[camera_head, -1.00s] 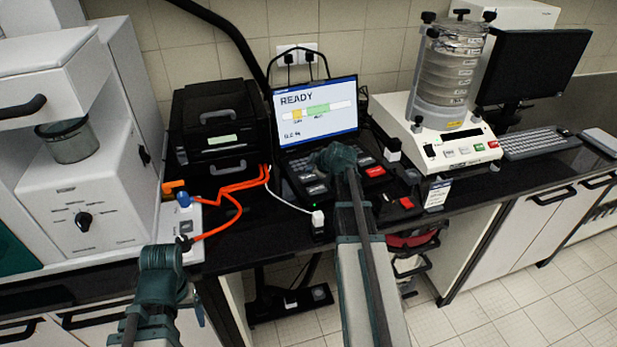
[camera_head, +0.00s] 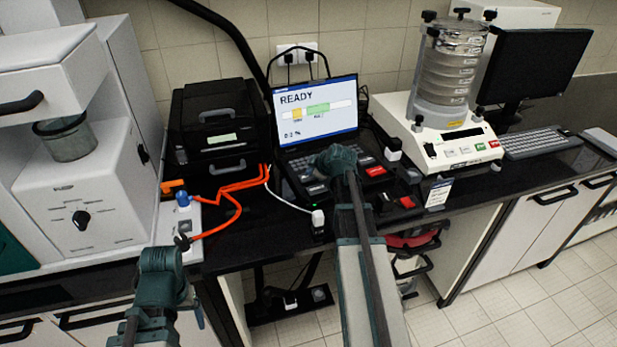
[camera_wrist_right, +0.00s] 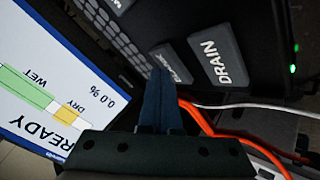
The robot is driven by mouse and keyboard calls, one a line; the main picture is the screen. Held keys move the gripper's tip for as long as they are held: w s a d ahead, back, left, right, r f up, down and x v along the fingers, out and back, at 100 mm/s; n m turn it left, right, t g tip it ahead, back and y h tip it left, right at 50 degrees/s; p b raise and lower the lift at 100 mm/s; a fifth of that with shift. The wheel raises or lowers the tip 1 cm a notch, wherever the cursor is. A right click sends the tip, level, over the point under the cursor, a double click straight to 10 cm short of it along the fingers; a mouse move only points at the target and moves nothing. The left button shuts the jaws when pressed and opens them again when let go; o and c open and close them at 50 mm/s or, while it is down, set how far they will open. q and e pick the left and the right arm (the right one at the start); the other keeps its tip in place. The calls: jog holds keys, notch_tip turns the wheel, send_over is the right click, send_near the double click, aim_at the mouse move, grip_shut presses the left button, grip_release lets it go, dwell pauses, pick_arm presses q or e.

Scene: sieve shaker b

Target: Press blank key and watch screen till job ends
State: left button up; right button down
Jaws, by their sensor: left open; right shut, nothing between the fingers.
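The screen (camera_head: 318,107) of a dark instrument reads READY above a bar with a yellow and a green band. In the right wrist view the screen (camera_wrist_right: 50,95) shows 0.0 %, with DRY by yellow and WET by green. My right gripper (camera_head: 335,160) is over the instrument's keypad. In the wrist view its fingers (camera_wrist_right: 160,75) are shut and empty, with tips at a grey key, apparently the blank key (camera_wrist_right: 172,63). Its label is partly hidden, and contact cannot be told. My left gripper (camera_head: 160,262) is open at the lower left, away from the keypad.
The DRAIN key (camera_wrist_right: 217,60) is beside the grey key. Orange cables (camera_head: 235,190) and a white cable run left of the keypad. A sieve shaker (camera_head: 450,90) stands to the right, a black box (camera_head: 215,125) and a white machine (camera_head: 75,200) to the left.

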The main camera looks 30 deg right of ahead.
aim_at(311, 178)
jog(key=shift+f+b, duration=0.3)
jog(key=shift+f, duration=0.05)
jog(key=shift+r, duration=0.15)
dwell(0.4)
jog(key=shift+r+p, duration=0.75)
jog(key=shift+p, duration=0.15)
notch_tip(311, 178, up, 5)
jog(key=p, duration=0.5)
jog(key=shift+r, duration=0.1)
jog(key=shift+a, duration=0.1)
dwell(0.3)
